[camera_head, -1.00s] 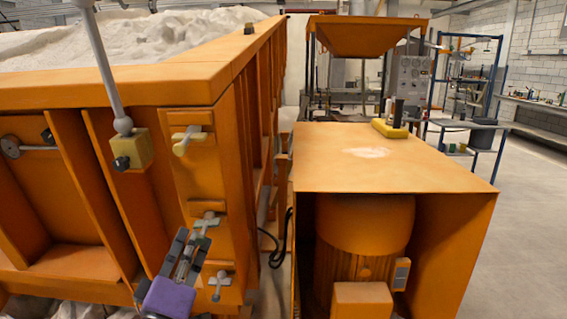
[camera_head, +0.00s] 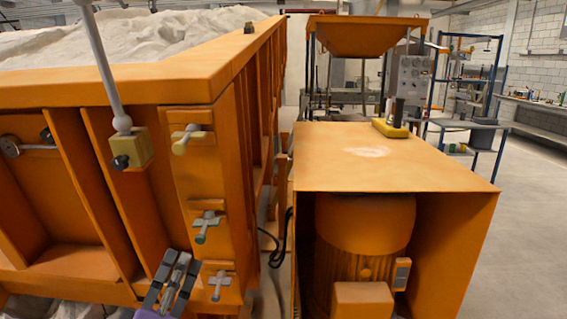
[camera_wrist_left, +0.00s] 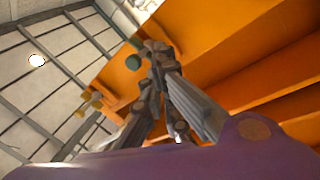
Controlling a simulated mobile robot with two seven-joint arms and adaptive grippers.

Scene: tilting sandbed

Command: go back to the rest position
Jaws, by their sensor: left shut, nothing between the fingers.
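My left gripper (camera_head: 180,267) shows at the bottom of the head view, in front of the lower part of the orange sandbed wall (camera_head: 180,92). It points up and is empty. In the left wrist view its fingers (camera_wrist_left: 156,50) come together at the tips with nothing between them. Three T-shaped clamp handles stand in a column on the wall's end post: an upper one (camera_head: 187,137), a middle one (camera_head: 206,224) and a lower one (camera_head: 219,283). The gripper is left of the lower handle, apart from it in the picture. My right gripper is not in view.
An orange motor housing (camera_head: 400,172) stands right of the sandbed, with a yellow item (camera_head: 390,128) on top. A grey rod ends in a yellow block (camera_head: 134,148) above the gripper. A black cable (camera_head: 276,245) hangs in the gap. Open floor (camera_head: 525,230) lies at the right.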

